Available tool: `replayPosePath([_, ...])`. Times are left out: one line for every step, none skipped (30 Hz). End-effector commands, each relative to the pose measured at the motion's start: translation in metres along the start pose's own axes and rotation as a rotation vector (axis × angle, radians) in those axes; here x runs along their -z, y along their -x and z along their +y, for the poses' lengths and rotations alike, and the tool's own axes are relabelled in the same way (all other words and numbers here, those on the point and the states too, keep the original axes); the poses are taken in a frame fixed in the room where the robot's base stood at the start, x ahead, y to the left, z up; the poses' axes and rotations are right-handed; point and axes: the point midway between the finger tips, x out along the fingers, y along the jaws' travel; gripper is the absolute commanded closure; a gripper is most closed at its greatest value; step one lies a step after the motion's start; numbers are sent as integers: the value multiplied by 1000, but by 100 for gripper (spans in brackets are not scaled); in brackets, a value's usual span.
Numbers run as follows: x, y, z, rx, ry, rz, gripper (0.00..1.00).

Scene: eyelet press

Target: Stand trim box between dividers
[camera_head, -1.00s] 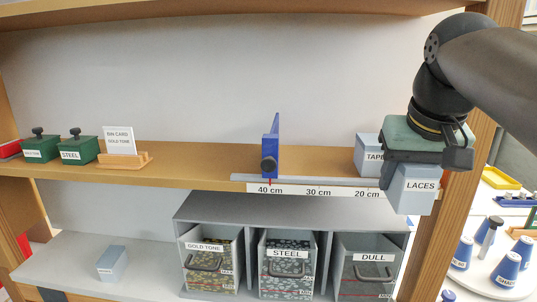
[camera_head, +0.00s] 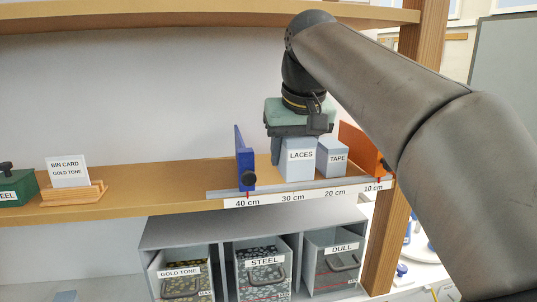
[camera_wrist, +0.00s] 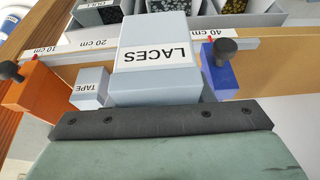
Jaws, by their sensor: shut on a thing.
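The grey-blue LACES box (camera_head: 299,160) is upright between the blue divider (camera_head: 244,162) and the TAPE box (camera_head: 331,158) on the upper shelf. My gripper (camera_head: 298,132) is shut on its upper part from above. I cannot tell whether its base touches the shelf. In the wrist view the LACES box (camera_wrist: 155,52) fills the middle, with the TAPE box (camera_wrist: 90,88) and orange divider (camera_wrist: 28,88) on the left and the blue divider (camera_wrist: 218,72) on the right. The orange divider (camera_head: 364,150) stands near the 10 cm mark, the blue one near 40 cm.
A ruled rail (camera_head: 222,194) runs along the shelf's front edge. A bin card stand (camera_head: 72,190) and a green STEEL box (camera_head: 18,187) stand to the left. Labelled bins, including STEEL (camera_head: 262,275), sit below.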

Motion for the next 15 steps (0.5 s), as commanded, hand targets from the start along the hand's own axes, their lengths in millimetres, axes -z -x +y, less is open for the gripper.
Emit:
replayPosePath([16, -2, 0, 0, 0, -3, 79])
replayPosePath([23, -5, 0, 0, 0, -2, 79])
replayPosePath([34, -9, 0, 0, 0, -2, 79])
replayPosePath([41, -12, 0, 0, 0, -1, 79])
replayPosePath([48, -15, 0, 0, 0, -1, 79])
replayPosePath([58, -19, 0, 0, 0, -1, 79])
replayPosePath([65, -21, 0, 0, -1, -1, 79])
replayPosePath([71, -24, 0, 0, -1, -1, 79])
replayPosePath([78, -28, 0, -1, -1, -1, 79])
replayPosePath([84, -30, 0, -1, -1, 0, 79])
replayPosePath([89, -32, 0, -1, -1, -1, 79])
replayPosePath([96, -35, 0, 0, -1, 0, 79])
replayPosePath([100, -37, 0, 0, -1, 0, 79])
replayPosePath([104, -39, 0, -1, 0, 0, 79])
replayPosePath([110, -41, 0, 0, 0, 0, 79])
